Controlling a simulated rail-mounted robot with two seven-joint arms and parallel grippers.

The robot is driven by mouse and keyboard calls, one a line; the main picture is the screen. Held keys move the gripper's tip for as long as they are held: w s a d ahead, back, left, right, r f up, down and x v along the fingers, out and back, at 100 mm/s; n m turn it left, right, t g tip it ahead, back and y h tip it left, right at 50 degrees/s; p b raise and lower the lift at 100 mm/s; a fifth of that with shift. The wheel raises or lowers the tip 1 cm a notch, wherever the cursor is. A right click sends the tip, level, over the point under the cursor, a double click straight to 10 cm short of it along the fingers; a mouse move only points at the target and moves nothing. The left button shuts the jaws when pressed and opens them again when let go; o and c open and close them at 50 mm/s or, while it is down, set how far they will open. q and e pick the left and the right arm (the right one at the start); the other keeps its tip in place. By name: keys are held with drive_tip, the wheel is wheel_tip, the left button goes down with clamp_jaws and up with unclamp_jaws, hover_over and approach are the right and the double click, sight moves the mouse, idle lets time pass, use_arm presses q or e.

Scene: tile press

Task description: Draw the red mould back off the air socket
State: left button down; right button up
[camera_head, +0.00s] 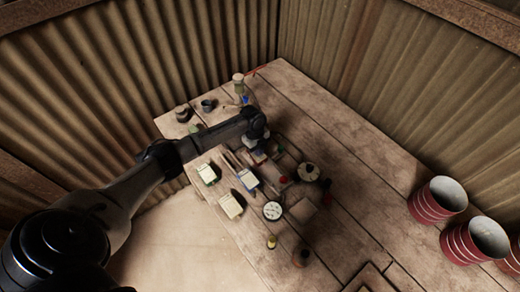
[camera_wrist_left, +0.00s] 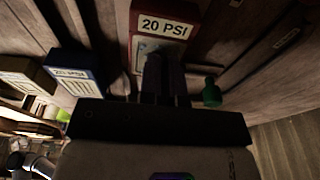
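In the left wrist view a red mould (camera_wrist_left: 136,20) with a white "20 PSI" label is at the top middle. My left gripper (camera_wrist_left: 164,60) is just in front of it, and its two dark fingers overlap the mould's lower face. The fingers are close together, and I cannot tell whether they hold any part of the mould. In the head view my left gripper (camera_head: 257,143) is over the work area on the table, and the red mould cannot be made out there. The air socket cannot be made out in either view. My right gripper is not in view.
A blue block (camera_wrist_left: 72,57) with a PSI label and a dark green piece (camera_wrist_left: 212,92) flank the gripper. On the wooden table (camera_head: 330,130) are several labelled blocks, a white dial (camera_head: 272,210) and a red knob (camera_head: 283,179). Red cans (camera_head: 438,199) stand at right.

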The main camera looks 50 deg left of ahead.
use_arm(q)
drive_tip(key=shift+s+a+p, duration=0.25)
drive_tip(key=shift+s+p, duration=0.1)
drive_tip(key=shift+s, duration=0.1)
drive_tip(key=shift+s+r, duration=0.2)
drive_tip(key=shift+w, duration=0.2)
drive_tip(key=a+b, duration=0.1)
drive_tip(key=a, duration=0.2)
drive_tip(key=w+a+b, duration=0.1)
drive_tip(key=a, duration=0.3)
drive_tip(key=a+b, duration=0.1)
drive_tip(key=a, duration=0.2)
drive_tip(key=shift+w+a+r, duration=0.1)
drive_tip(key=shift+w+a, duration=0.05)
drive_tip(key=shift+a, duration=0.1)
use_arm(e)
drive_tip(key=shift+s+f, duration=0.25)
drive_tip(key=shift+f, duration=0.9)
use_arm(q)
drive_tip(key=shift+a+r, duration=0.1)
drive_tip(key=shift+a, duration=0.6)
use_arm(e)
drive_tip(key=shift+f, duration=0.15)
